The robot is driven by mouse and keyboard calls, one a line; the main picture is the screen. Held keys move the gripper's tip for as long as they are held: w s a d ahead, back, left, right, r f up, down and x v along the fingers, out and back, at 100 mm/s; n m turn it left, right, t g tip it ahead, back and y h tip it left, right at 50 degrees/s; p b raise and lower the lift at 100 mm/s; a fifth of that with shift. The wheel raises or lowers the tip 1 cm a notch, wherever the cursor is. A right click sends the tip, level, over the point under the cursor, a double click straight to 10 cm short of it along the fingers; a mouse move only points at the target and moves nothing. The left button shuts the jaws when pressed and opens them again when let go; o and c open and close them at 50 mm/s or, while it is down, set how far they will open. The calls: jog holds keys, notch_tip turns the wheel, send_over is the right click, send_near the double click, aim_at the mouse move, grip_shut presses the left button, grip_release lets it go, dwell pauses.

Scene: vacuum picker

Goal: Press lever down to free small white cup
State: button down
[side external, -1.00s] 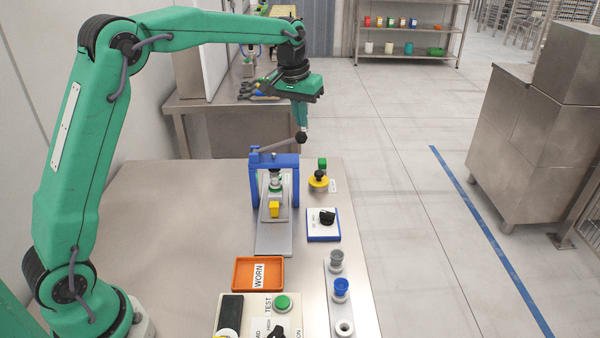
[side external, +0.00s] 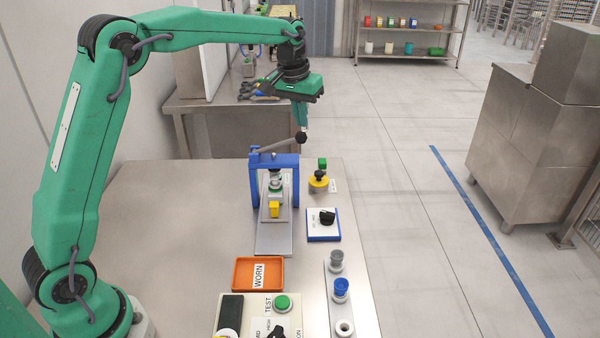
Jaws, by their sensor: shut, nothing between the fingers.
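A blue press frame (side external: 254,182) stands at the far part of the steel table. Its grey lever (side external: 272,147) runs from the frame's upper left to a black knob (side external: 301,137) at the right, tilted slightly up toward the knob. My gripper (side external: 301,126) is shut and empty, pointing down, with its tips just above or at the knob; I cannot tell if they touch. A small white cup-like ring (side external: 345,328) sits on the grey strip at the front right.
A yellow block (side external: 274,209) lies in front of the press. An orange tray (side external: 236,274) and control panel with green button (side external: 283,303) are nearer. The table's left is clear.

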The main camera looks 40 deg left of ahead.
aim_at(300, 132)
jog(key=shift+f, duration=0.55)
dwell(0.4)
jog(key=shift+f, duration=3.35)
jog(key=shift+r, duration=5)
jog(key=shift+r, duration=0.1)
